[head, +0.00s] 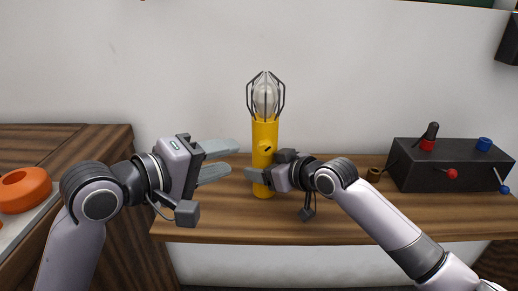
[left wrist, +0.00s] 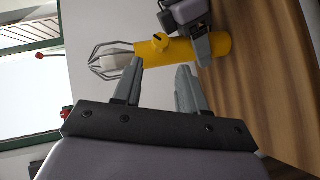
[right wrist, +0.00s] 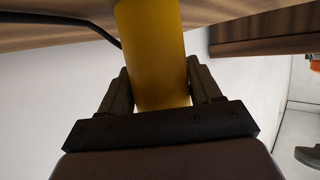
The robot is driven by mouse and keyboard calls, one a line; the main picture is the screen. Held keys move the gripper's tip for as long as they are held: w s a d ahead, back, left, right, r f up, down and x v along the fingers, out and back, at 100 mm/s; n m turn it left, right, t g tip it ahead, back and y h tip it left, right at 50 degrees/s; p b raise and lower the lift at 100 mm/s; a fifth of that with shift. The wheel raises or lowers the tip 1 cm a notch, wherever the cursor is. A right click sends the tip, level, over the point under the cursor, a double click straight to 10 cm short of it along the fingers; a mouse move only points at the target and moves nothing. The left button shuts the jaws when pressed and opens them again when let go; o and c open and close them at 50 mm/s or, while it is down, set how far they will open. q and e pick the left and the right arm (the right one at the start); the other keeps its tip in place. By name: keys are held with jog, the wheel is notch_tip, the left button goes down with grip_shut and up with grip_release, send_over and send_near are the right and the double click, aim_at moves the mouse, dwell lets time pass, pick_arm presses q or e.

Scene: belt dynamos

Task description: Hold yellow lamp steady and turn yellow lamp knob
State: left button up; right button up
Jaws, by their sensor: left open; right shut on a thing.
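The yellow lamp (head: 265,140) stands upright on the wooden shelf, with a caged bulb on top. Its yellow knob (head: 265,149) with a dark mark sits on the side of the body; the knob also shows in the left wrist view (left wrist: 159,41). My right gripper (head: 258,180) is shut on the lower part of the lamp; the right wrist view shows the yellow body (right wrist: 152,60) between its fingers. My left gripper (head: 232,159) is open and empty, left of the lamp at about knob height, with its fingers pointing toward the lamp and apart from the knob.
A dark control box (head: 450,166) with a red-based lever, a blue knob and small red and blue handles stands on the shelf (head: 340,227) at the right. An orange ring-shaped object (head: 25,189) lies at the far left. The shelf left of the lamp is clear.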

aim_at(261, 149)
pick_arm(q)
jog(key=x, duration=0.9)
jog(key=shift+w+d+f, duration=0.1)
jog(key=shift+w+d, duration=0.05)
jog(key=shift+d, duration=0.05)
grip_shut()
